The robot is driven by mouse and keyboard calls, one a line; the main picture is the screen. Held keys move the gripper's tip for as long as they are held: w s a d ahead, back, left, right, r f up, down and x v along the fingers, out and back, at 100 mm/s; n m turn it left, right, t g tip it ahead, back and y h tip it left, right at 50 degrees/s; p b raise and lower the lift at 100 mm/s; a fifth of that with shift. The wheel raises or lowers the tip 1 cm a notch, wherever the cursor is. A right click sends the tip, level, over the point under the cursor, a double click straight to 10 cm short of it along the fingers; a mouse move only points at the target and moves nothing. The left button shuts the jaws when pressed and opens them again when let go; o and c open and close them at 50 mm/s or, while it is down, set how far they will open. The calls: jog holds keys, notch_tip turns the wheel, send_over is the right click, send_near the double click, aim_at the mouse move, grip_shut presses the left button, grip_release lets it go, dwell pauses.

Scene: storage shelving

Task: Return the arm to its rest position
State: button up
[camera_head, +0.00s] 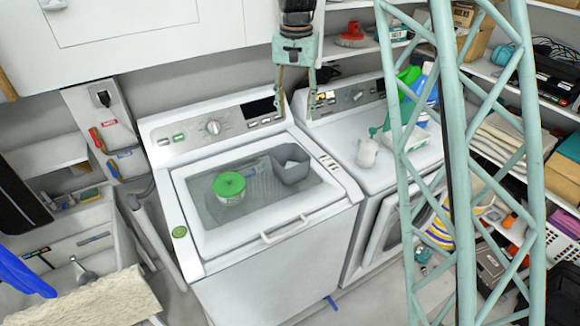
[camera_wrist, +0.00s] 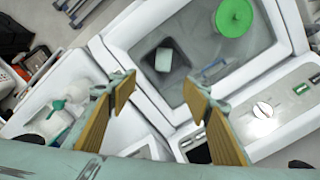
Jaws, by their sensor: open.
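My gripper (camera_head: 298,82) hangs down from the top centre in the head view, in front of the control panel of the white washing machine (camera_head: 270,255). Its two fingers show in the wrist view (camera_wrist: 158,92), spread apart with nothing between them. The gripper is above the gap between the washer and the white machine to its right (camera_head: 345,132). A green-lidded round container (camera_head: 229,187) and a grey cup-like container (camera_head: 290,165) are on the washer's glass lid area. Both also show in the wrist view, apart from my fingers.
A pale green lattice column (camera_head: 465,180) stands at the right front. Bottles, including a blue one (camera_head: 424,88), and a white item (camera_head: 367,152) stand on the right machine. Loaded shelves (camera_head: 545,110) line the right side. A sink (camera_head: 75,235) is at left.

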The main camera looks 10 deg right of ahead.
dwell(0.4)
jog(key=s+r+n+t+b, duration=0.15)
jog(key=s+r, duration=0.25)
jog(key=s, duration=0.5)
jog(key=s+r+b, duration=0.3)
jog(key=s+r, duration=0.2)
jog(key=s, duration=0.3)
jog(key=s+r+n+t+b, duration=0.15)
jog(key=s+r, duration=0.25)
jog(key=s, duration=0.5)
jog(key=s+f+n+b, duration=0.1)
jog(key=s+f+b, duration=0.2)
jog(key=s, duration=1.1)
jog(key=s+f+n+t+b, duration=0.1)
jog(key=s+f+b, duration=0.2)
jog(key=s, duration=1.2)
jog(key=shift+s+f, duration=0.2)
jog(key=shift+f, duration=0.4)
